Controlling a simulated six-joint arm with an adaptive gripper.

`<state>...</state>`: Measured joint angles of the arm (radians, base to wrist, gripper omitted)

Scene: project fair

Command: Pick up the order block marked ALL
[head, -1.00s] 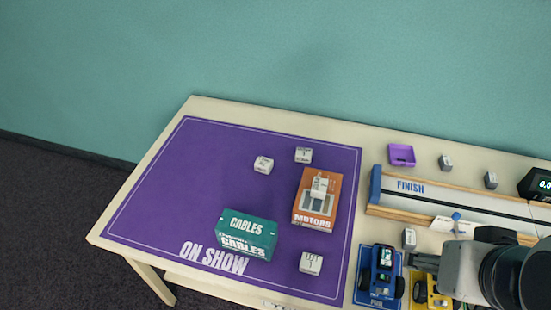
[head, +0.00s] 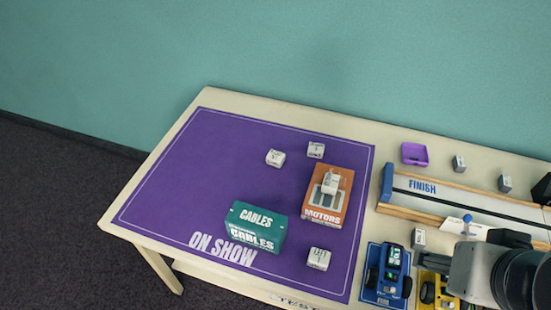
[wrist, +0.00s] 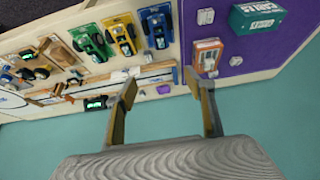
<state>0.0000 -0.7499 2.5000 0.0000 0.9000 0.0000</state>
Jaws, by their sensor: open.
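Several small white blocks with dark print are in the head view, and I cannot read ALL on any of them. One white block (head: 275,157) and another (head: 316,150) lie at the back of the purple mat. One (head: 319,258) lies near its front right, and one (head: 331,183) sits on the orange MOTORS box (head: 323,205). Greyer blocks stand by the track: one (head: 459,163) and another (head: 505,183) behind it, and one (head: 418,238) in front. My gripper (wrist: 160,82) is open and empty in the wrist view, high above the table.
The teal CABLES box (head: 256,228) stands on the purple mat (head: 180,175), whose left half is clear. A wood-sided FINISH track (head: 450,200), a purple tray (head: 414,154), a blue car (head: 388,272) and a yellow car (head: 437,290) are at the right.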

